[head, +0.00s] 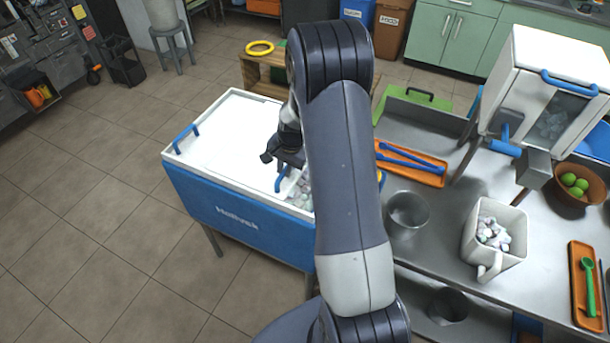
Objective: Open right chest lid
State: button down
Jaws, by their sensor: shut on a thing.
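The chest (237,218) is a long blue box with a white top, standing left of my arm. Its left lid (215,135) is white, lies flat and has a blue handle (185,138) at the left end. A second blue handle (281,181) shows right under my gripper (284,166), which is shut on it. Just right of that handle the chest is partly open, and pale lumps (301,190) show inside. My arm hides the right end of the chest and most of the right lid, so I cannot tell exactly where the lid's edges lie.
A steel counter (440,285) stands right of my arm, with a white jug (495,240), a steel cup (407,210), an orange tray (410,165) with blue tongs and a white press machine (540,95). The tiled floor (90,200) at left is clear.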

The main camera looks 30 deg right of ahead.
jog(key=w+a, duration=0.1)
jog(key=w, duration=0.1)
jog(key=w+a, duration=0.4)
jog(key=w, duration=0.1)
jog(key=shift+a, duration=0.2)
jog(key=c, duration=1.4)
grip_release()
jog(key=shift+s, duration=0.1)
jog(key=shift+r, duration=0.1)
notch_tip(320, 180, up, 10)
jog(key=s+d+b, duration=0.1)
jog(key=b, duration=0.1)
jog(key=shift+s+d+r, duration=0.2)
jog(key=shift+s+r, duration=0.05)
jog(key=shift+s, duration=0.1)
jog(key=shift+f, duration=0.1)
jog(key=p, duration=0.2)
send_over(265, 173)
jog(key=f, duration=0.7)
jog(key=w+f, duration=0.1)
jog(key=f, duration=0.2)
jog(key=shift+a+f, duration=0.3)
jog(key=shift+a, duration=0.1)
jog(key=shift+s+d, duration=0.35)
jog(key=shift+s, duration=0.1)
